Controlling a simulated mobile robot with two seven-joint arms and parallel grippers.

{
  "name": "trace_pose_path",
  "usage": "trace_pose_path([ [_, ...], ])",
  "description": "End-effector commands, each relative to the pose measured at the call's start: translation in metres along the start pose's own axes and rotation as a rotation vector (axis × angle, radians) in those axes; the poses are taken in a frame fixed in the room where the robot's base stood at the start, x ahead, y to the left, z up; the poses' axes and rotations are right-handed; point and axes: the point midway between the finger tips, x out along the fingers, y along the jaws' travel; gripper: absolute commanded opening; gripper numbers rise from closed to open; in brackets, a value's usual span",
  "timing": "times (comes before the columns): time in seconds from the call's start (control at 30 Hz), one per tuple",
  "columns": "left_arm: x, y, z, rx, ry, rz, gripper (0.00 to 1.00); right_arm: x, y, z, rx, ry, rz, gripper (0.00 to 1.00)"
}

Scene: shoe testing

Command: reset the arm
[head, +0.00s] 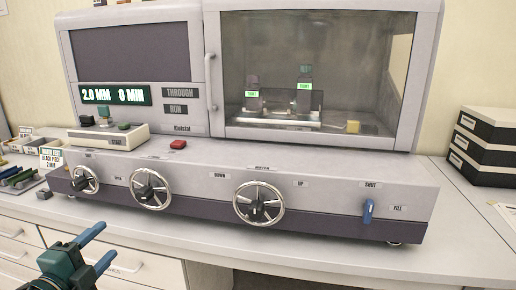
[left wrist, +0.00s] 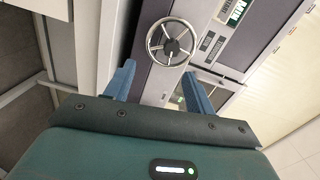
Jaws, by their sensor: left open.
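My left gripper (head: 97,246) is at the lower left of the head view, in front of the drawers and below the counter's front edge. Its two blue fingers are spread apart with nothing between them. In the left wrist view the open fingers (left wrist: 160,85) point toward the machine, and a handwheel (left wrist: 171,41) shows beyond them. The testing machine (head: 330,205) stands on the counter, with a glass-fronted chamber (head: 300,60) at its upper right. My right gripper is not in either view.
Several handwheels (head: 259,203) and a blue lever (head: 368,211) stick out from the machine's front. Black boxes (head: 485,145) stand at the right. Small trays and tools (head: 20,175) lie at the left. The counter's front strip (head: 300,252) is clear.

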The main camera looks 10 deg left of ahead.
Motion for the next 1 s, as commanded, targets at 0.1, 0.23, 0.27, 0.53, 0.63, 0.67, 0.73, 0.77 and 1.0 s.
trace_pose_path([
  [0.1,-0.018,0.059,-0.002,-0.257,-0.073,0.124,0.55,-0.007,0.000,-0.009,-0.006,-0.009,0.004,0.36],
  [0.23,-0.050,0.142,-0.039,-0.634,-0.162,0.290,0.55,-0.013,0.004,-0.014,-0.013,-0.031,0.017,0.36],
  [0.27,-0.058,0.158,-0.052,-0.719,-0.180,0.325,0.55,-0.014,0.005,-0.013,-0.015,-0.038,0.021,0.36],
  [0.53,-0.104,0.234,-0.175,-1.268,-0.271,0.543,0.55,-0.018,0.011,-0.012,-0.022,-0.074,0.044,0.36],
  [0.63,-0.110,0.241,-0.198,-1.349,-0.282,0.576,0.55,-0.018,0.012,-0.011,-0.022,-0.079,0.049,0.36],
  [0.67,-0.111,0.242,-0.202,-1.363,-0.283,0.582,0.55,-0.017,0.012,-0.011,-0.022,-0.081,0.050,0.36],
  [0.73,-0.112,0.243,-0.206,-1.380,-0.285,0.589,0.55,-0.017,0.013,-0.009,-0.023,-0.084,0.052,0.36],
  [0.77,-0.112,0.244,-0.207,-1.382,-0.285,0.590,0.55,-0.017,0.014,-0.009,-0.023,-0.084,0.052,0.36],
  [1.0,-0.112,0.244,-0.206,-1.378,-0.284,0.589,0.55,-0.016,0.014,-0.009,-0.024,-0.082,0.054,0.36],
])
